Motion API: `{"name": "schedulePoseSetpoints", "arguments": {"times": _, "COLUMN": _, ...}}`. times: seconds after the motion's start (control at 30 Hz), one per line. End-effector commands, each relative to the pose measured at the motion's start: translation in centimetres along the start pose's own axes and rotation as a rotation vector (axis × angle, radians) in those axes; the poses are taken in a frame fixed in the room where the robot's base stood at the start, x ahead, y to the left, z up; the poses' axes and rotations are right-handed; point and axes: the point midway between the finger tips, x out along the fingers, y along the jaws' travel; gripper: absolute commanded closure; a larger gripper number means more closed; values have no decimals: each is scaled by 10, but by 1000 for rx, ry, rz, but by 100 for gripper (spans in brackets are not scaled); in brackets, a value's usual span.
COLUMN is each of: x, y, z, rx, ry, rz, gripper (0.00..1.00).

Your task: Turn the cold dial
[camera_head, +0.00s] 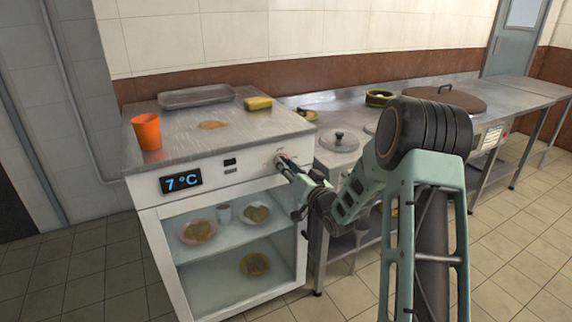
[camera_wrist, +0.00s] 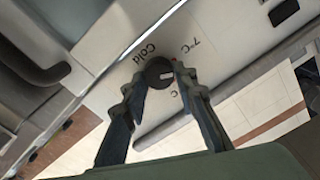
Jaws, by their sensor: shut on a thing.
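The cold dial (camera_wrist: 158,72) is a round dark knob with a light mark on the white panel, beside the printed word "Cold" and the marking "7°C" in the wrist view. My gripper (camera_wrist: 160,82) has its two fingers on either side of the dial and is shut on it. In the head view my gripper (camera_head: 284,164) reaches the right part of the cabinet's front panel and mostly hides the dial. The display (camera_head: 181,180) on the cabinet (camera_head: 150,225) reads 7 °C in blue.
An orange cup (camera_head: 146,132), a metal tray (camera_head: 197,96) and a yellow sponge-like block (camera_head: 258,103) are on the cabinet top. Plates of food (camera_head: 197,231) show inside the cabinet. A steel counter (camera_head: 425,115) with lidded pots stands to the right. The floor in front is clear.

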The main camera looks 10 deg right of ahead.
Motion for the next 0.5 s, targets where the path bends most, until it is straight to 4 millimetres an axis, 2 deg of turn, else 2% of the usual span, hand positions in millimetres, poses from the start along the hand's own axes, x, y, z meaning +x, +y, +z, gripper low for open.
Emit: {"name": "schedulePoseSetpoints", "arguments": {"times": 0.5, "x": 0, "y": 2, "z": -1, "rx": 493, "ry": 0, "rz": 1, "gripper": 98}}
